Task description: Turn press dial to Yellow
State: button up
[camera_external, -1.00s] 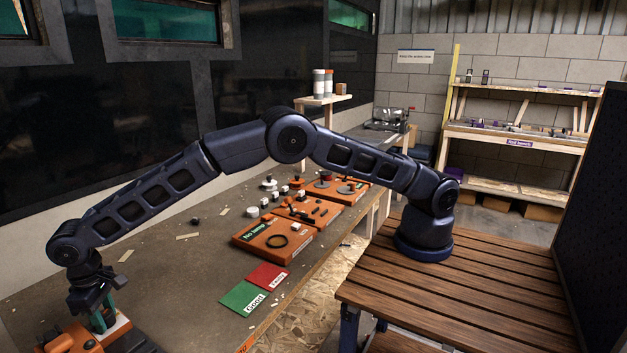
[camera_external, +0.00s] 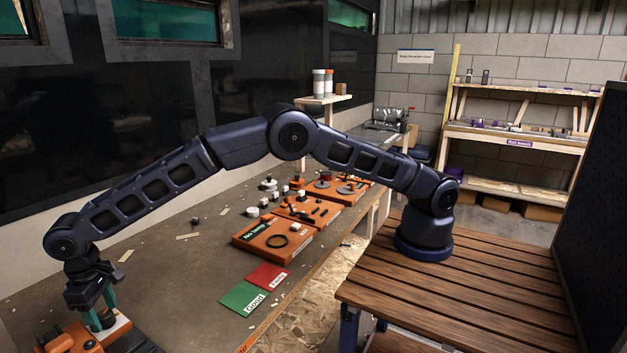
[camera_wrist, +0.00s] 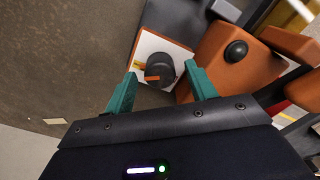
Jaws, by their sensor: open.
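A small coloured label, partly yellow, shows at the plate's left edge. The dial (camera_external: 106,320) also shows at the lower left of the external view. My gripper (camera_wrist: 160,73) has its two teal fingers spread, one on each side of the dial, with gaps visible. In the external view my gripper (camera_external: 100,302) points down at the dial. I cannot read which colour the dial points to.
An orange press housing with a black button (camera_wrist: 236,51) stands right beside the dial. Green (camera_external: 243,298) and red (camera_external: 267,277) mats lie on the bench, with orange trays (camera_external: 273,241) of parts farther back. The bench near the wall is mostly clear.

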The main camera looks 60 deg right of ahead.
aim_at(104, 313)
notch_tip(104, 313, up, 9)
jog(key=shift+r, duration=0.15)
dwell(0.6)
